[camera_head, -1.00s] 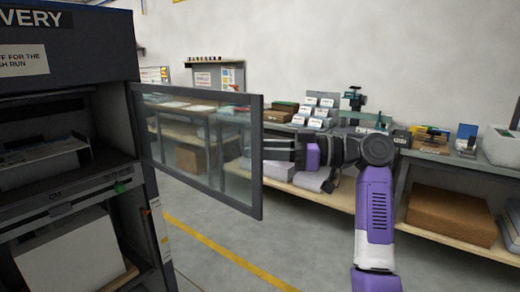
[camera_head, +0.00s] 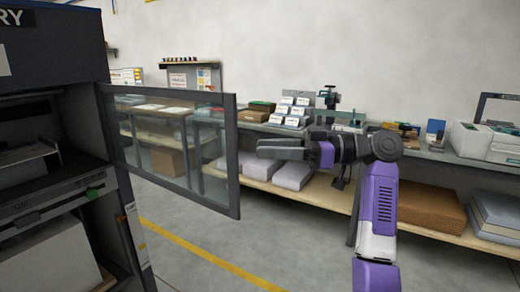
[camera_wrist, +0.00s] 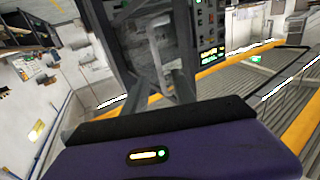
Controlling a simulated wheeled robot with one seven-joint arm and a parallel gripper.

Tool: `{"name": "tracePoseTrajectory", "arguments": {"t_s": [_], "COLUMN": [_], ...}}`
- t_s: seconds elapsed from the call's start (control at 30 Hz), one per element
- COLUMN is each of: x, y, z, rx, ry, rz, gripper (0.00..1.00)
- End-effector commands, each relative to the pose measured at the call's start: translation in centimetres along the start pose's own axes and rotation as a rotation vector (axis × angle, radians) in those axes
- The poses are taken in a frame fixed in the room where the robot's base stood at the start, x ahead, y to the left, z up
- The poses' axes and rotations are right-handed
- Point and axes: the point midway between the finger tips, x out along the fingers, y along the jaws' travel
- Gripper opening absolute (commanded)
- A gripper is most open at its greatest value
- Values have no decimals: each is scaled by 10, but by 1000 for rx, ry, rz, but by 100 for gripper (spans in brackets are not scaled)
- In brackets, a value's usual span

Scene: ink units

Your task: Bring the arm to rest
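My gripper (camera_head: 262,148) is held out to the left from my purple and white arm (camera_head: 378,205) in the head view. It is in front of the back bench and to the right of the glass door's free edge. In the wrist view, two grey fingers (camera_wrist: 160,88) stand apart with nothing seen held between them. In the head view the fingers are seen nearly edge-on and overlap.
A dark cabinet (camera_head: 120,225) stands at left with its framed glass door (camera_head: 237,170) swung open towards my gripper. A long bench (camera_head: 445,157) with boxes and tools runs along the back wall. Grey floor (camera_head: 290,235) with a yellow line lies between.

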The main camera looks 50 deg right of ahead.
Motion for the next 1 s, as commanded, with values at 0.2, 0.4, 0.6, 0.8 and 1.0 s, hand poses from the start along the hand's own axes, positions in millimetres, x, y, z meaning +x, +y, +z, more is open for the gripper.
{"name": "tracePoseTrajectory", "arguments": {"t_s": [0.2, 0.4, 0.6, 0.8, 1.0], "x": [0, 0, 0, -6, -21], "y": [0, 0, 4, 45, 86], "z": [0, 0, -5, -33, -19], "rx": [0, 0, 27, 86, 169], "ry": [0, 0, 21, 121, 220], "rz": [0, 0, 17, 210, 475], "gripper": [32, 32, 32, 32, 32]}}
